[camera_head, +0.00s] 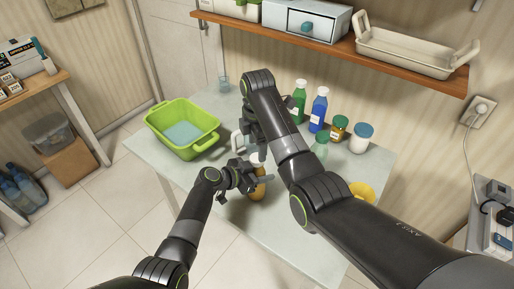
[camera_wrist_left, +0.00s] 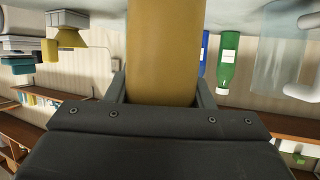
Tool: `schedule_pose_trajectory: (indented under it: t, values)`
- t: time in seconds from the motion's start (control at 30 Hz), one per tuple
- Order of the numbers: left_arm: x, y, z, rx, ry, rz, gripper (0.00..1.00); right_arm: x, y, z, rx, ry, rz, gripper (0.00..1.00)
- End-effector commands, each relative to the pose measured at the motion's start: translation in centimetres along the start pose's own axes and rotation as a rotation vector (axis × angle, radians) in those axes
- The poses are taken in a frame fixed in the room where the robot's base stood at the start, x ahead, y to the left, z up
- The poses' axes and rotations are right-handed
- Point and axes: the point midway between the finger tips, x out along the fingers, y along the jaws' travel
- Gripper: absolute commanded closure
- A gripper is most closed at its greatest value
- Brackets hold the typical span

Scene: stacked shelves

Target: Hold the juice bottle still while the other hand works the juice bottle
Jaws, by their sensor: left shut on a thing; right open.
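The juice bottle (camera_head: 258,190), amber with a white cap (camera_head: 257,159), stands on the pale table (camera_head: 285,225) near its front edge. My left gripper (camera_head: 252,179) is shut on its body from the left side. In the left wrist view the bottle (camera_wrist_left: 165,50) fills the middle between the two fingers of the left gripper (camera_wrist_left: 162,95); its top and bottom are out of that view. My right gripper (camera_head: 257,143) is above the cap, pointing down and open. It is partly hidden behind its own arm, and whether it touches the cap is unclear.
A green basin (camera_head: 182,128) stands at the table's left. A clear jug with a white handle (camera_head: 237,141) is just behind the bottle. Green (camera_head: 299,100) and blue (camera_head: 319,108) bottles and jars stand at the back right. A yellow item (camera_head: 362,191) is right. A shelf (camera_head: 340,45) overhangs the back.

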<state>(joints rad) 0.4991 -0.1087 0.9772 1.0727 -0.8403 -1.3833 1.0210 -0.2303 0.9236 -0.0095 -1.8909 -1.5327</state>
Motion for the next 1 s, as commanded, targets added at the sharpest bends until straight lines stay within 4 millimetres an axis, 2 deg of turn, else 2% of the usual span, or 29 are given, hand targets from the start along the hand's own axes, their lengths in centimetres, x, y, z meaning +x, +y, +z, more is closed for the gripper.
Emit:
schedule_pose_trajectory:
  t: [0.27, 0.7, 1.0]
  values:
    - [0.0, 0.0, 0.2, 0.000, -0.003, 0.000, 1.00, -0.1, 0.0, 0.0, -0.025, 0.000, 0.001, 0.44]
    - [0.0, 0.0, 0.2, 0.000, -0.003, 0.000, 1.00, -3.0, 0.0, 0.0, -0.487, 0.000, 0.004, 0.44]
    - [0.0, 0.0, 0.2, 0.000, -0.003, 0.000, 1.00, -3.5, -0.1, 0.0, -0.582, 0.001, 0.004, 0.44]
